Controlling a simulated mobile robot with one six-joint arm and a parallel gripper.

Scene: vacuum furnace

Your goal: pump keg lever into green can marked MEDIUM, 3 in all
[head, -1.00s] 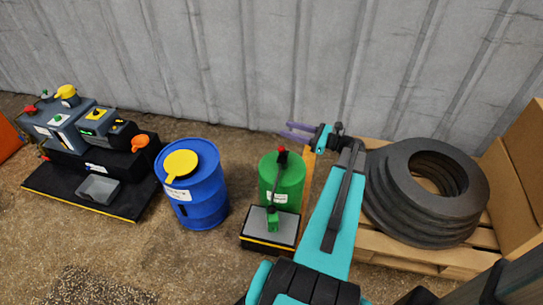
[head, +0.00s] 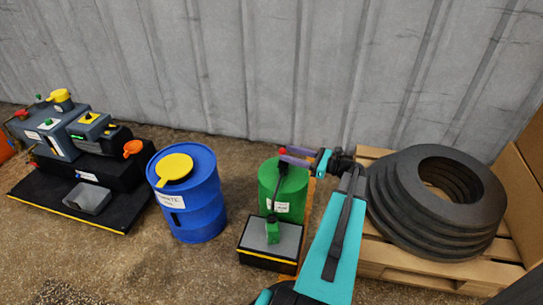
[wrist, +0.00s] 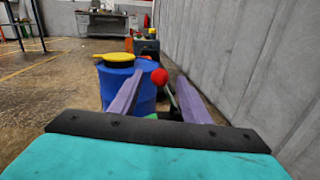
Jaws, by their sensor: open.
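The green keg (head: 287,190) with a white label stands in the middle of the head view. Its lever has a red knob (head: 282,151) on top of a dark rod. A small green can (head: 272,230) stands on the grey-topped black stand (head: 256,256) in front of the keg; any marking on it is too small to read. My gripper (head: 296,157) is open beside the red knob, its purple fingers reaching left towards it. In the wrist view the red knob (wrist: 159,76) shows between the two fingers (wrist: 160,98). I cannot tell whether a finger touches it.
A blue drum (head: 190,200) with a yellow lid stands left of the keg. A dark pump unit (head: 75,150) stands farther left. Stacked black rings (head: 435,200) lie on a wooden pallet (head: 420,268) at right. The metal wall (head: 270,70) runs close behind.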

